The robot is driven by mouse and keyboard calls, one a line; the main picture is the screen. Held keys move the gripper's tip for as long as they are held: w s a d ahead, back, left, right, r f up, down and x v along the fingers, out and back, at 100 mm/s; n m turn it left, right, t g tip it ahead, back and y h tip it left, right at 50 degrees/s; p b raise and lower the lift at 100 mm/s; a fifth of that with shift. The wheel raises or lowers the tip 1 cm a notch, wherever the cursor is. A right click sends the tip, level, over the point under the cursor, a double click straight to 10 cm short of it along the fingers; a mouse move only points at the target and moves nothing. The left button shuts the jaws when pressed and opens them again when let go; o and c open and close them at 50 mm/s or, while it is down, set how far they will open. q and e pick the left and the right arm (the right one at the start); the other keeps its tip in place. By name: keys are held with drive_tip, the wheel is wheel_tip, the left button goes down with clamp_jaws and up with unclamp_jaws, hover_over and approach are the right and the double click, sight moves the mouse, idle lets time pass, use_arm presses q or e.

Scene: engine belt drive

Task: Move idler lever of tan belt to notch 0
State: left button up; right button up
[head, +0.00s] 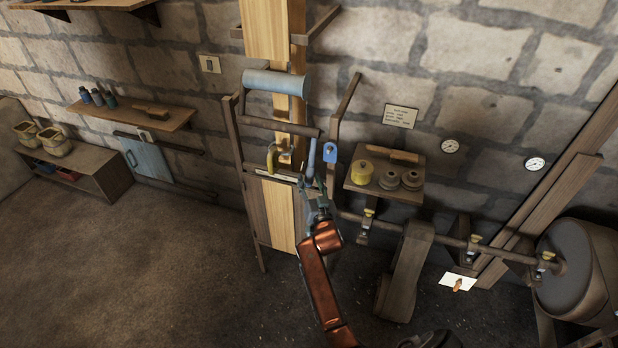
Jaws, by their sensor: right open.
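The tan belt (265,30) runs down the wooden frame, behind a pale blue roller (275,82) and a dark crossbar (278,126). Its lower stretch (276,215) continues below the frame's middle. A slim blue upright piece (311,155), which looks like the lever handle, stands at the frame's right side. My right gripper (315,183) is open, right at the foot of this blue piece. I cannot tell whether they touch. A pale plate (277,175) crosses the belt to the left; its notches are too small to read. My left gripper is out of view.
A blue bracket (331,153) is close to my right gripper. A yellow curved piece (271,157) sits left of it. A wall shelf (384,184) with a yellow spool and grey weights stands to the right. A shaft (400,228) runs toward a large drum (578,268). The left floor is clear.

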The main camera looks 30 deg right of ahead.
drive_tip(key=shift+x, duration=0.95)
clamp_jaws()
